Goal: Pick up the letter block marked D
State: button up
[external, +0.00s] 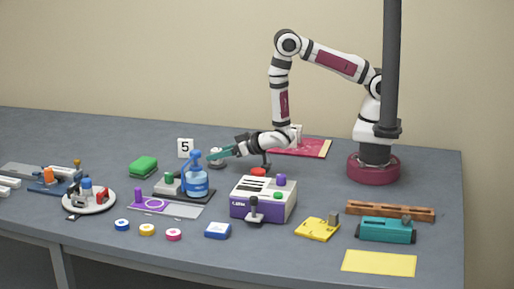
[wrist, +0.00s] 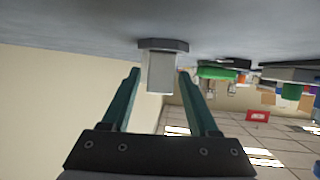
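No block with a readable letter D shows in either view. A white block marked 5 (external: 185,147) stands at the back of the table, left of my gripper (external: 212,156). My gripper reaches left, low over the table, its teal fingers apart. In the wrist view, which is upside down, a pale grey post on a dark angular base (wrist: 161,72) shows between the open fingers (wrist: 158,74), with a narrow gap on each side. The same small grey thing (external: 216,151) appears at the fingertips in the external view, partly hidden by them.
A red mat (external: 305,149) lies behind my forearm. The back left of the table is clear.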

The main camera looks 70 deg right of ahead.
grip_shut()
jog(key=shift+r, duration=0.1)
dwell(0.3)
